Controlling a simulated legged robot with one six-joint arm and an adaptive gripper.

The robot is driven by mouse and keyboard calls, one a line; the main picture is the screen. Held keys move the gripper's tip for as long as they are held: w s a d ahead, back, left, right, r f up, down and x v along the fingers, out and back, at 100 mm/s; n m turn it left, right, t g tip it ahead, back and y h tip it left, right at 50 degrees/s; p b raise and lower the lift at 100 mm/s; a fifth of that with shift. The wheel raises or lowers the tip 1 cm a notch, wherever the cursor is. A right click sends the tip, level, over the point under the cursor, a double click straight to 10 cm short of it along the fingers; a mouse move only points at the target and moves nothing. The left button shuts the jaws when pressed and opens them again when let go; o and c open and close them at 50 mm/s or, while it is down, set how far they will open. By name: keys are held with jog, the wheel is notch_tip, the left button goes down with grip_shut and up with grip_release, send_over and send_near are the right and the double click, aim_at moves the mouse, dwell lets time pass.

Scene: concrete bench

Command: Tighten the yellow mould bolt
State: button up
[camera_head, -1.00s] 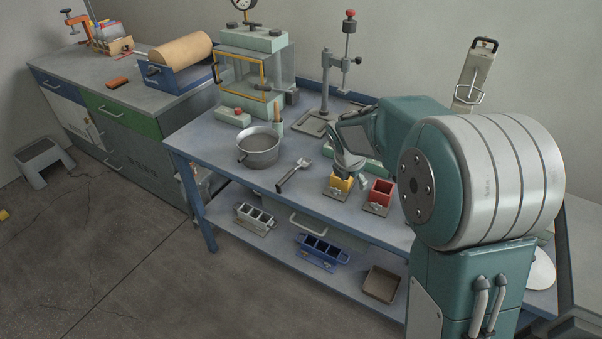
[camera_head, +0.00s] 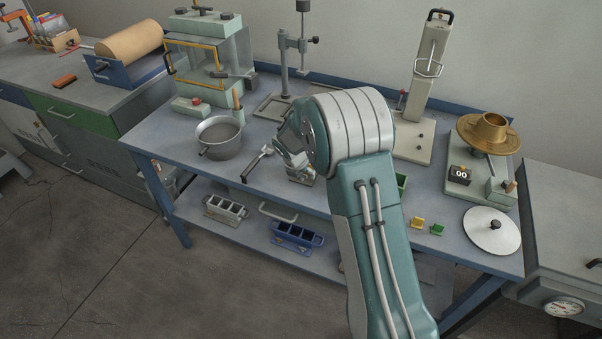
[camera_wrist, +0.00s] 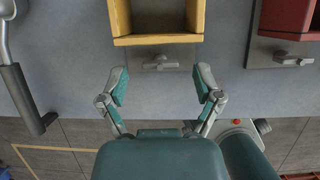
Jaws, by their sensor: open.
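The yellow mould (camera_wrist: 160,39) sits at the top of the wrist view, an open box on a grey base plate. Its grey wing-shaped bolt (camera_wrist: 160,63) lies just in front of the yellow wall. My gripper (camera_wrist: 161,82) is open and empty, its fingertips left and right of the bolt and a little nearer than it, not touching it. In the head view my gripper (camera_head: 296,163) is low over the bench, and my arm hides the yellow mould and its bolt almost wholly.
A red mould (camera_wrist: 288,22) with its own bolt (camera_wrist: 293,59) stands close to the right. A wrench (camera_head: 258,163) lies left of my gripper, beside a metal pan (camera_head: 219,137). Small yellow (camera_head: 417,222) and green pieces (camera_head: 437,229) lie to the right. The bench's front edge is close.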

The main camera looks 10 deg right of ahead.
jog(key=shift+w+f, duration=0.15)
jog(key=shift+f, duration=0.15)
grip_shut()
jog(key=m+g+h, duration=0.1)
jog(key=m, duration=0.3)
jog(key=shift+m, duration=0.3)
jog(key=shift+h, duration=0.3)
